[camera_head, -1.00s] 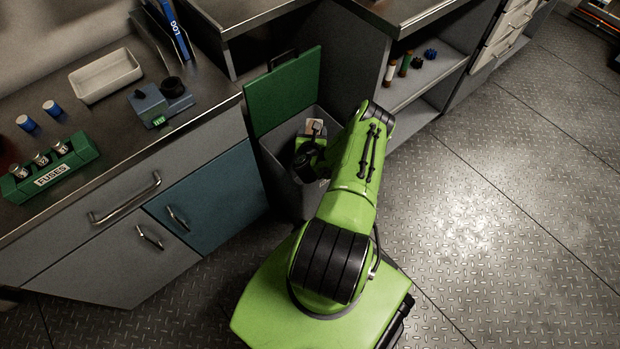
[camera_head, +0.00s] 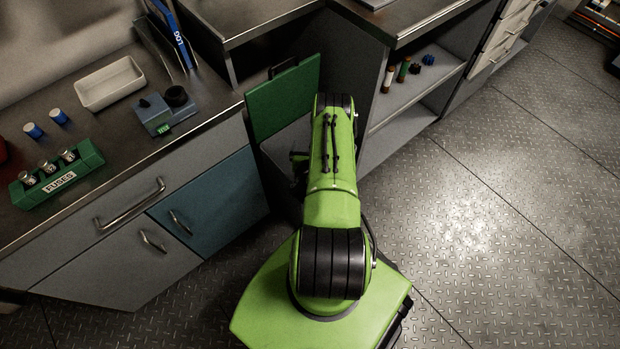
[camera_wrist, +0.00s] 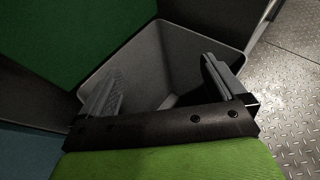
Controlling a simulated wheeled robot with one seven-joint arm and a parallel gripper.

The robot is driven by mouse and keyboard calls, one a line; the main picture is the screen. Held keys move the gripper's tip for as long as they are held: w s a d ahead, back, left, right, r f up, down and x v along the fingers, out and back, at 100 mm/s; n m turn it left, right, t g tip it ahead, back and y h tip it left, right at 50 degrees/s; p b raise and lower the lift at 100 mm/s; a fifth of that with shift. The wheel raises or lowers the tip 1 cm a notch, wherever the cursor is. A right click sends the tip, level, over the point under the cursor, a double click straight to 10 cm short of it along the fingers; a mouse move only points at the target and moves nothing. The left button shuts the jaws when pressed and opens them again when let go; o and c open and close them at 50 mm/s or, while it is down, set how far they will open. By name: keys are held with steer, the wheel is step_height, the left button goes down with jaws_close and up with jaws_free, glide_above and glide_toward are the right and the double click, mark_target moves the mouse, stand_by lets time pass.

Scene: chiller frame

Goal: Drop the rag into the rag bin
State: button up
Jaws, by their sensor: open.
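The grey rag bin (camera_wrist: 195,50) stands open below my gripper (camera_wrist: 163,78) in the wrist view. Its raised green lid (camera_head: 285,97) shows in the head view, where my arm hides most of the bin. My gripper's two fingers are spread wide apart over the bin's mouth, with nothing held between them. A small paler patch shows low inside the bin between the fingers; I cannot tell whether it is the rag or part of the bin. No rag is clearly visible in either view.
A counter at left holds a white tray (camera_head: 110,86), a blue-grey device (camera_head: 165,110) and a green fuse rack (camera_head: 57,173). Open shelves (camera_head: 415,95) with small bottles stand right of the bin. The metal floor at right (camera_head: 480,210) is clear.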

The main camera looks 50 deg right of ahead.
steer(key=p+v, duration=0.3)
steer(key=v, duration=0.5)
steer(key=shift+s+a+r+p, duration=0.2)
steer(key=shift+s+a+p, duration=0.05)
steer(key=shift+p, duration=0.05)
